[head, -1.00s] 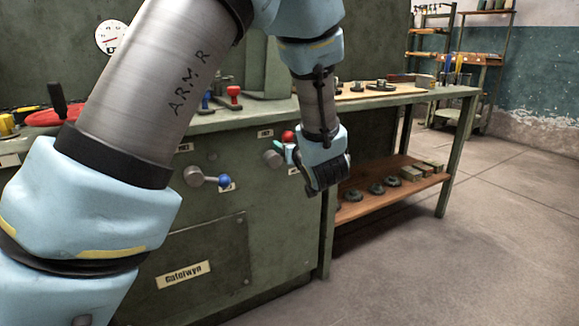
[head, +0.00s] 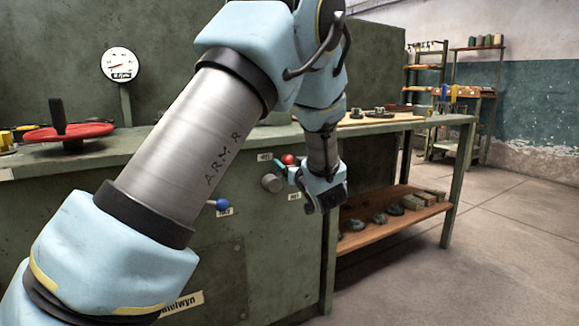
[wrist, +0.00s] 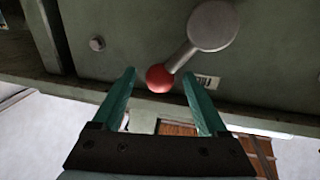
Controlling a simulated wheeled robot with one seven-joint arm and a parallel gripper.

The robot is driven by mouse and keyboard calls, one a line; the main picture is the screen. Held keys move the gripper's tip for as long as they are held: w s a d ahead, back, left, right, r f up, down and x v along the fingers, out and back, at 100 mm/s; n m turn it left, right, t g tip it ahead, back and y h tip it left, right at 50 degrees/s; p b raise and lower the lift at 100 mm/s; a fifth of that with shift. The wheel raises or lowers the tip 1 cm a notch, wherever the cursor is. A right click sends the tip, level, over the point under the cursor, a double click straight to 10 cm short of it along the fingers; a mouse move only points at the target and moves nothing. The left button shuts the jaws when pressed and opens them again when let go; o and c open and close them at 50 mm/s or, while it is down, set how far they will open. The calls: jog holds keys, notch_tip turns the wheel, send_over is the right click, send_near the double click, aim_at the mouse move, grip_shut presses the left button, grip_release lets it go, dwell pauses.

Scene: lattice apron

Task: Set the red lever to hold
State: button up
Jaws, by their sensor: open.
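The red lever has a grey round hub (head: 272,183) on the green cabinet front, and its red ball knob (head: 288,159) points up and right in the head view. In the wrist view the red knob (wrist: 159,78) sits at the fingertips, between them, with its arm running up to the grey hub (wrist: 213,25). My gripper (wrist: 159,75) is open, with a teal finger on each side of the knob and a gap to each. In the head view my gripper (head: 286,168) is just below the knob. Small labels (head: 264,157) (head: 294,196) are near the lever, unreadable.
A blue-knobbed lever (head: 222,204) is to the left, its hub hidden behind my arm. A red handwheel (head: 70,132) and a gauge (head: 121,64) are further left. A lower shelf (head: 385,215) holding several parts is to the right. The floor on the right is clear.

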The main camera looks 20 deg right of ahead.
jog(key=shift+w, duration=0.3)
grip_shut()
dwell(0.5)
dwell(0.8)
